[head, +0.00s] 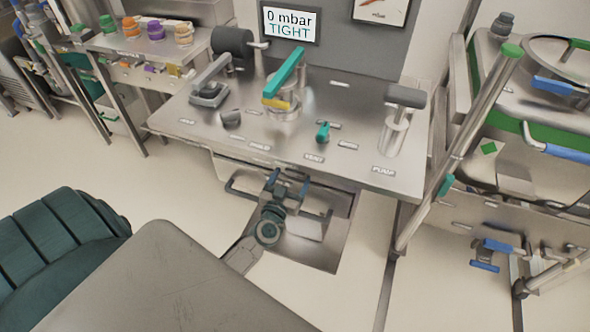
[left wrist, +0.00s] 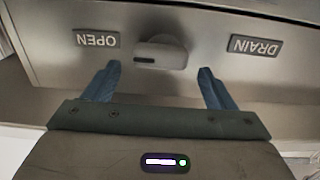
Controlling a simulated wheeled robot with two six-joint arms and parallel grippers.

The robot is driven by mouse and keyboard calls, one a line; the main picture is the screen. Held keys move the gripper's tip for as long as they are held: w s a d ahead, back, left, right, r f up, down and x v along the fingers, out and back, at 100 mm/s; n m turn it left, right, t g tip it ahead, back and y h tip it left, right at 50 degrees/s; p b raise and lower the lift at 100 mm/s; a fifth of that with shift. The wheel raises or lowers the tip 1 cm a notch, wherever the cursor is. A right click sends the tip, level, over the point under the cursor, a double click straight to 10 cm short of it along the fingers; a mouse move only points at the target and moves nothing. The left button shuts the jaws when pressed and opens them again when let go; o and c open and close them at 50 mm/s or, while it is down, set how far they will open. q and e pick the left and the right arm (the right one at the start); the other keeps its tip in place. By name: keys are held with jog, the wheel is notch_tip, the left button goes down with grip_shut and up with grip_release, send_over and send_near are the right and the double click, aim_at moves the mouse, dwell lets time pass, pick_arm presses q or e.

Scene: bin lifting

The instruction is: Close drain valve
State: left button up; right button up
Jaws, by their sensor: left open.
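The drain valve (left wrist: 160,52) is a short grey lever on a metal front panel. In the left wrist view it lies between an OPEN plate (left wrist: 96,40) and a DRAIN plate (left wrist: 254,46), both upside down. My left gripper (left wrist: 160,76) is open, with one blue finger to each side of the lever and the fingertips close to it. I see no clear contact. In the head view my left gripper (head: 288,184) is low at the front of the metal bench, and I cannot make out the lever there. My right gripper is out of view.
The bench top (head: 345,165) overhangs my left gripper and carries a teal-handled clamp (head: 284,72), a small teal valve (head: 322,131) and a PUMP cylinder (head: 395,130). A screen (head: 290,24) reads 0 mbar TIGHT. A vessel with a metal frame (head: 470,130) stands at right.

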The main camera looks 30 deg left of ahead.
aim_at(294, 173)
pick_arm(q)
jog(key=shift+x, duration=1.9)
jog(key=c, duration=1)
